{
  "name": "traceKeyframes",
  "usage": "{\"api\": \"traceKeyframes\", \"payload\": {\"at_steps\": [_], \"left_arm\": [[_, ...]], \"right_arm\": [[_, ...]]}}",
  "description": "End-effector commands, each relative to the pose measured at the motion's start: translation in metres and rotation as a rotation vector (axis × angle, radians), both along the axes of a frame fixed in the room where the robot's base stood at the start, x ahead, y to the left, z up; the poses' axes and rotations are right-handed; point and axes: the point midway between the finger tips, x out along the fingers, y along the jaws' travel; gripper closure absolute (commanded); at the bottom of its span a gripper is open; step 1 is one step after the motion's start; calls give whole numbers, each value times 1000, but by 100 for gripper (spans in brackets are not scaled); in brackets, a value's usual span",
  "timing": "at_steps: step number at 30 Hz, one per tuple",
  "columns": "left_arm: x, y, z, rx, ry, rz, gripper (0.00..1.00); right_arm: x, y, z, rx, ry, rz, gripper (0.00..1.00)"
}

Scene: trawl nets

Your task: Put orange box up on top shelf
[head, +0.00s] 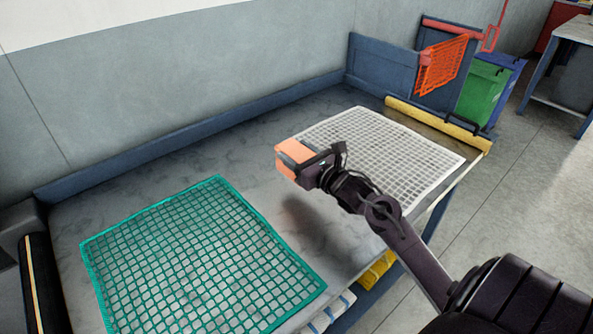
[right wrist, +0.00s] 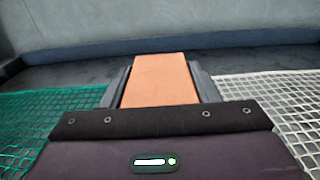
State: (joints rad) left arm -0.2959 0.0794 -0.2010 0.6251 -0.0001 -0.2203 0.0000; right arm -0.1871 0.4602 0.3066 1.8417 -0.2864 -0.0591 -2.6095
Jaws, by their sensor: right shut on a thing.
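The orange box (head: 294,151) is held by my right gripper (head: 312,165) above the middle of the table, between the green net and the white net. In the right wrist view, the orange box (right wrist: 160,80) sits between the two fingers of the right gripper (right wrist: 160,88), which are shut on it. A shadow lies on the table below the gripper, so the box appears raised off the surface. My left gripper is not in view; only a dark part shows at the left edge of the head view. I cannot make out a top shelf in either view.
A green net (head: 200,255) lies flat at the table's front left, and a white net (head: 385,150) at the back right. A yellow roll (head: 440,124) lies along the right edge. An orange net (head: 441,65) hangs behind it. Green (head: 484,92) and blue bins stand beyond. A wall borders the back.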

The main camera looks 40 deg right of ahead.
Motion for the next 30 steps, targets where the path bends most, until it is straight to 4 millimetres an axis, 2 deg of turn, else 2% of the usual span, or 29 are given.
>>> {"api": "traceKeyframes", "payload": {"at_steps": [7, 14, 26, 27, 30], "left_arm": [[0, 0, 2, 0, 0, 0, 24], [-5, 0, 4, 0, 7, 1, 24], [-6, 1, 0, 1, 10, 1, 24], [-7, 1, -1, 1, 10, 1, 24], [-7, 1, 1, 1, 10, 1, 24]], "right_arm": [[0, 0, -24, 2, -2, 0, 76], [0, 0, -56, 1, -2, 0, 76], [0, 1, -63, -2, -4, 1, 76], [0, 1, -64, -2, -1, 2, 44], [0, 1, -63, -1, -2, 1, 31]]}}
